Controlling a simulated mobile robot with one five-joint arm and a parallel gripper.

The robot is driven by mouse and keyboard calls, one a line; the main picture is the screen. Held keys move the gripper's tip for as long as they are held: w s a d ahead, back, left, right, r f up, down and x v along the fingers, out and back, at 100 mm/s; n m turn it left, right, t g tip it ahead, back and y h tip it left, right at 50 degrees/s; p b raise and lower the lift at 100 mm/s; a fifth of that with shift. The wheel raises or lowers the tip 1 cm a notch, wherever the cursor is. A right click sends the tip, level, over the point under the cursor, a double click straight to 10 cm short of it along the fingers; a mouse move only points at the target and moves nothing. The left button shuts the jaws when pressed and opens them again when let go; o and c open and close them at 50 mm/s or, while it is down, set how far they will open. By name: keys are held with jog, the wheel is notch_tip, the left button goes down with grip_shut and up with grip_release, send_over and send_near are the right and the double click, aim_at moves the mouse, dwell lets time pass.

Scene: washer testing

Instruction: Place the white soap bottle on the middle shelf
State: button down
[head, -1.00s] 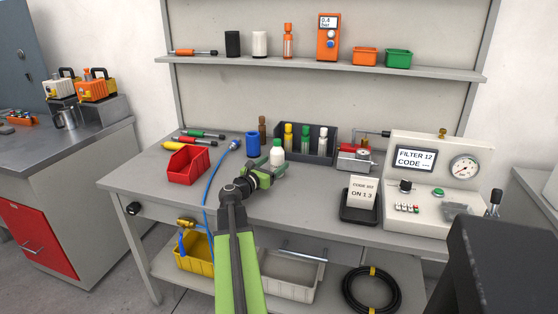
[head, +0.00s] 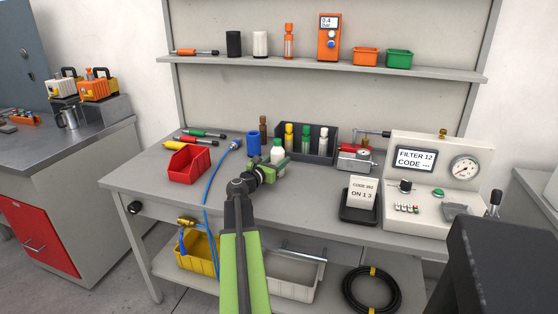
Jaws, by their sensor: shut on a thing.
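A grey shelf (head: 300,66) runs along the back panel above the bench. A lower shelf (head: 172,272) lies under the bench top.
The upper shelf holds a black cylinder (head: 233,44), a white cylinder (head: 260,44), an orange meter (head: 328,38) and small bins. The dark rack (head: 318,152) holds several bottles. A red bin (head: 188,164) and blue cylinder (head: 253,144) stand to the left.

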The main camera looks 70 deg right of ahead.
aim_at(274, 151)
jog(key=shift+r+p, duration=0.45)
jog(key=shift+p, duration=0.05)
notch_tip(274, 151, up, 4)
jog(key=p, duration=0.3)
jog(key=shift+f+p, duration=0.1)
jog(key=shift+p, duration=0.25)
jog(key=s+a+r+p, duration=0.5)
jog(key=s+r+p, duration=0.1)
jog(key=s, duration=0.4)
jog(key=shift+s+r, duration=0.25)
jog(key=shift+s, duration=0.05)
